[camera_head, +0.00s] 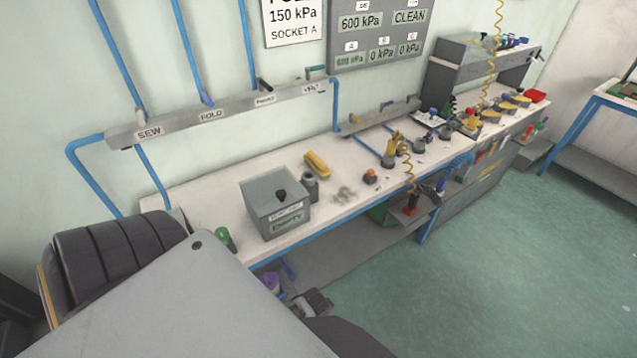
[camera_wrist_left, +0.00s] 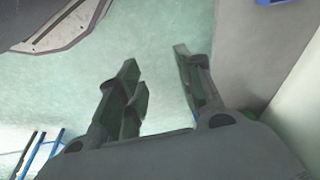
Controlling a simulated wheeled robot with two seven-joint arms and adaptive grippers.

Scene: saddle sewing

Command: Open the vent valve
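The vent valve is on the grey wall manifold (camera_head: 225,114), at its right end above the label "VENT" (camera_head: 314,88). Its small teal handle (camera_head: 316,71) lies roughly along the rail, with a blue pipe running down beside it. My left gripper (camera_wrist_left: 158,65) is open and empty in the left wrist view, with green floor behind its fingers. It is away from the valve. A dark gripper-like part of mine (camera_head: 313,302) shows low in the head view, below the bench edge; I take it for the right one, but its fingers are unclear.
The manifold also carries SEW, FOLD and purge valves. The gauge board (camera_head: 380,32) hangs above. On the bench (camera_head: 205,190) stand a grey box (camera_head: 274,203), a dark canister (camera_head: 310,186) and a yellow item (camera_head: 317,165). A dark ribbed object (camera_head: 115,255) is at left. Floor at right is clear.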

